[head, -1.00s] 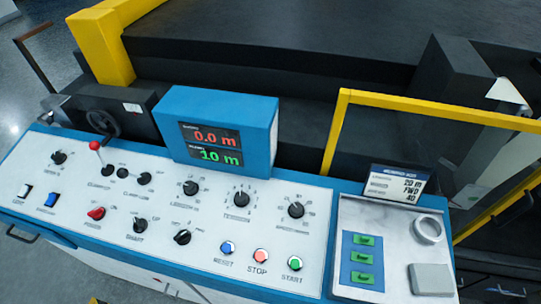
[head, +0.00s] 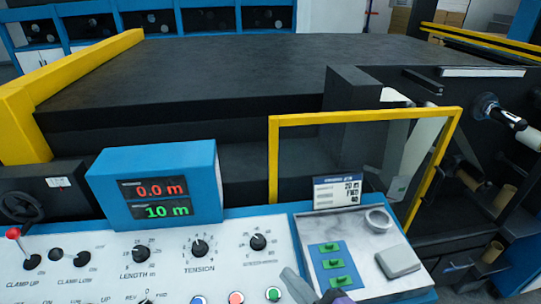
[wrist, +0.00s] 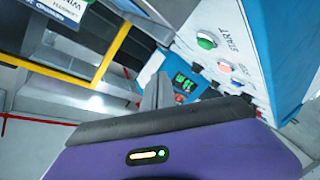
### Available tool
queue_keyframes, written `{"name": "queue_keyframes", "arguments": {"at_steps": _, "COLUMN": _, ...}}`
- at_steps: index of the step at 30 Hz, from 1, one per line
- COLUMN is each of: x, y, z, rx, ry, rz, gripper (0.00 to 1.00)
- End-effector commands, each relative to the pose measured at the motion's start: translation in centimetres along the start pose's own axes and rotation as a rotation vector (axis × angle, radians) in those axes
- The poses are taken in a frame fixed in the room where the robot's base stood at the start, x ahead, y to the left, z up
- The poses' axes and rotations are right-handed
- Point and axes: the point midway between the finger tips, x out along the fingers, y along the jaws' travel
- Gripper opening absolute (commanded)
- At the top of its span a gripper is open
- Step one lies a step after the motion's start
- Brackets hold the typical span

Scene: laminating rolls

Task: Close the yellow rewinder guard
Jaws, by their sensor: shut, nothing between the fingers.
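The yellow rewinder guard (head: 362,117) is a yellow frame around a see-through panel. It stands up behind the right end of the control console, in front of the dark machine. Parts of its lower edge are hidden by the console. Yellow bars, apparently of the guard, show at the upper left of the wrist view (wrist: 112,50). My gripper (head: 290,280) is at the bottom edge of the head view, in front of the console and apart from the guard. Its grey fingers (wrist: 158,92) are shut and empty, above the purple body in the wrist view.
The blue and white console (head: 178,243) bears knobs, buttons and a display box (head: 155,185). A tray (head: 300,235) holds green blocks, a tape ring and a grey block beside a small sign (head: 337,192). Rollers and brown cores (head: 492,252) are at the right.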

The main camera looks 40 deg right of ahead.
Motion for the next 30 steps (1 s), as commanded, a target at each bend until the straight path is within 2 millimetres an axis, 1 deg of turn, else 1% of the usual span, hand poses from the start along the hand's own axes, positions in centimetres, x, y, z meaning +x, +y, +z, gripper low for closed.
{"name": "queue_keyframes", "arguments": {"at_steps": 1, "x": 2.5, "y": 0.5, "z": 0.5, "rx": -0.077, "ry": 0.003, "rz": 0.03, "gripper": 0.0}}
{"name": "queue_keyframes", "arguments": {"at_steps": 3, "x": 5.0, "y": 1.5, "z": 0.8, "rx": -0.183, "ry": -0.002, "rz": 0.055, "gripper": 0.0}}
{"name": "queue_keyframes", "arguments": {"at_steps": 5, "x": 6.9, "y": 2.5, "z": 0.8, "rx": -0.266, "ry": -0.007, "rz": 0.073, "gripper": 0.0}}
{"name": "queue_keyframes", "arguments": {"at_steps": 6, "x": 8.1, "y": 3.4, "z": 0.6, "rx": -0.319, "ry": -0.011, "rz": 0.086, "gripper": 0.0}}
{"name": "queue_keyframes", "arguments": {"at_steps": 8, "x": 9.7, "y": 4.8, "z": 0.4, "rx": -0.397, "ry": -0.019, "rz": 0.103, "gripper": 0.0}}
{"name": "queue_keyframes", "arguments": {"at_steps": 9, "x": 10.7, "y": 5.9, "z": 0.1, "rx": -0.448, "ry": -0.023, "rz": 0.114, "gripper": 0.0}}
{"name": "queue_keyframes", "arguments": {"at_steps": 12, "x": 12.9, "y": 8.3, "z": -0.5, "rx": -0.559, "ry": -0.038, "rz": 0.136, "gripper": 0.0}}
{"name": "queue_keyframes", "arguments": {"at_steps": 15, "x": 14.3, "y": 10.0, "z": -0.9, "rx": -0.639, "ry": -0.048, "rz": 0.149, "gripper": 0.0}}
{"name": "queue_keyframes", "arguments": {"at_steps": 18, "x": 15.0, "y": 10.9, "z": -1.1, "rx": -0.683, "ry": -0.055, "rz": 0.155, "gripper": 0.0}}
{"name": "queue_keyframes", "arguments": {"at_steps": 23, "x": 16.2, "y": 11.5, "z": -1.2, "rx": -0.701, "ry": -0.057, "rz": 0.156, "gripper": 0.0}}
{"name": "queue_keyframes", "arguments": {"at_steps": 26, "x": 17.6, "y": 11.8, "z": -1.3, "rx": -0.7, "ry": -0.056, "rz": 0.157, "gripper": 0.0}}
{"name": "queue_keyframes", "arguments": {"at_steps": 30, "x": 20.2, "y": 12.3, "z": -1.4, "rx": -0.7, "ry": -0.057, "rz": 0.157, "gripper": 0.0}}
